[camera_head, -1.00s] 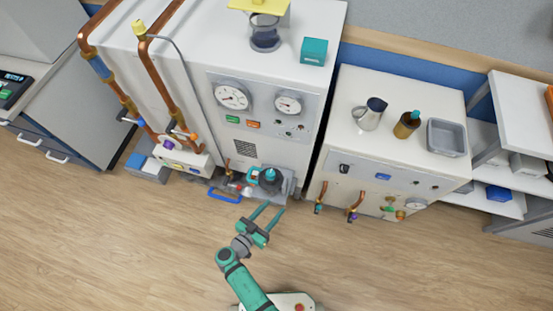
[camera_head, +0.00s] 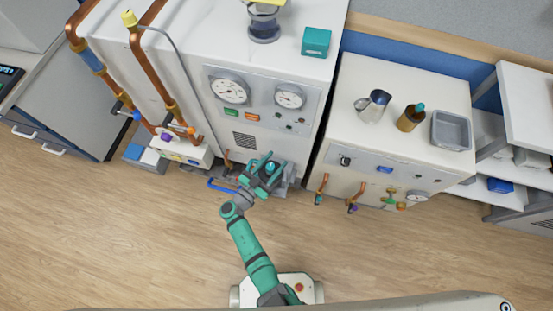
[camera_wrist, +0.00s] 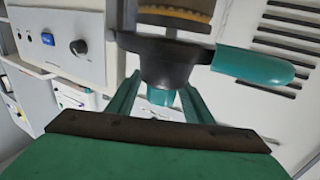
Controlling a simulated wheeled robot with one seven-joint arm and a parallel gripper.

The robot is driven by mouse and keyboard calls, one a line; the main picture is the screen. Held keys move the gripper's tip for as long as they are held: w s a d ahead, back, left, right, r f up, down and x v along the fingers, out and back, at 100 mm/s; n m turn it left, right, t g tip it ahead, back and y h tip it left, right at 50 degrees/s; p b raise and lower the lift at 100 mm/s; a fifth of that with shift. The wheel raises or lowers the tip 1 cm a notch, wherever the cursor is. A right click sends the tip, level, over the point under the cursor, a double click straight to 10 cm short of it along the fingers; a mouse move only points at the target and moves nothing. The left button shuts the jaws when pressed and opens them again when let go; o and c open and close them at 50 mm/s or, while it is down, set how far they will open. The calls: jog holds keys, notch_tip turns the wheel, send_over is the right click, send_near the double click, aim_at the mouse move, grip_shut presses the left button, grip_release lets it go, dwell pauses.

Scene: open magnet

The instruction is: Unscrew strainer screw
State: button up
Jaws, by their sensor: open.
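A dark strainer body (camera_wrist: 168,60) with a yellow-marked ring fills the top middle of the wrist view. A teal handle-like part (camera_wrist: 255,67) sticks out from it to the right. A small teal screw end (camera_wrist: 161,96) shows below the dark body. My gripper (camera_wrist: 160,88) is open, with one finger on each side of the dark body's narrow end and the teal screw end. Whether the fingers touch it I cannot tell. In the head view, my gripper (camera_head: 262,170) is over the strainer at the foot of the large white machine and partly hides it.
The white machine with two gauges (camera_head: 230,90) stands behind. A blue handle (camera_head: 222,186) is left of my gripper. Copper pipes (camera_head: 150,75) run at the left. A second white cabinet (camera_head: 400,85) stands at the right. The wood floor (camera_head: 390,255) in front is clear.

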jog(key=shift+x, duration=0.8)
jog(key=shift+c, duration=0.5)
jog(key=c, duration=0.9)
jog(key=shift+n+t+y, duration=0.3)
jog(key=shift+y, duration=0.1)
